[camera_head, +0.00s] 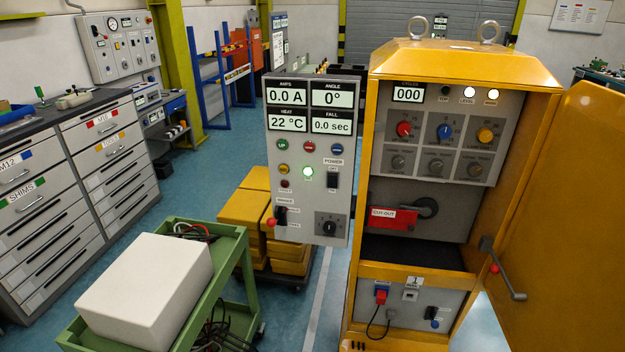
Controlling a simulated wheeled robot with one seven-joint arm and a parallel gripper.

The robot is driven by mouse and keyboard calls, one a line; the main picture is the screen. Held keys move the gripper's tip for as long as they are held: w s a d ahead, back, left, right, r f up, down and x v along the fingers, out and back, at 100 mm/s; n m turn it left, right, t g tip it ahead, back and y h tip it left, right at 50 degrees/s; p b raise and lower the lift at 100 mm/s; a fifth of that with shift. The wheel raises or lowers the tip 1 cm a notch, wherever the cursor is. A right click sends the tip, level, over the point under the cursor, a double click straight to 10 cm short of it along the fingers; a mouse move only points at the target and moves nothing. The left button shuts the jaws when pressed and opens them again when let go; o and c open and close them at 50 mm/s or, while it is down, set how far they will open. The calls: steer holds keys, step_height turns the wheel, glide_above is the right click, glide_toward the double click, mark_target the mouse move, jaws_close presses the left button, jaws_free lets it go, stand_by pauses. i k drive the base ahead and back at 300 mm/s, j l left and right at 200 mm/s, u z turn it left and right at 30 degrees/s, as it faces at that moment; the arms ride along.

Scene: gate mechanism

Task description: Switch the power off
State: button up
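A grey control panel (265,245) faces me at the left side of a yellow cabinet (465,62). Its black power switch (332,178) sits at mid-right under the label POWER; its exact position is too small to tell. A green lamp (308,171) to the left of the switch is lit. The panel displays (310,106) read 0.0 A, 0°, 22 °C and 0.0 sec. Below are a black lever with a red knob (272,222) and a dark rotary knob (329,227). My gripper is not in view.
The cabinet's yellow door (570,210) stands open to the right, with a red-tipped handle (505,272). Inside are coloured knobs and a red CUT-OUT tag (393,218). A green cart (240,290) with a white box (148,290) stands front left. Yellow blocks (245,210) stand behind it.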

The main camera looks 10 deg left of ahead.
mark_target(332, 178)
steer(key=i+j+u, duration=0.55)
steer(key=i+u, duration=0.2)
steer(key=i, duration=0.2)
steer(key=i+u, duration=0.4)
steer(key=i+j, duration=0.05)
steer(key=i, duration=0.05)
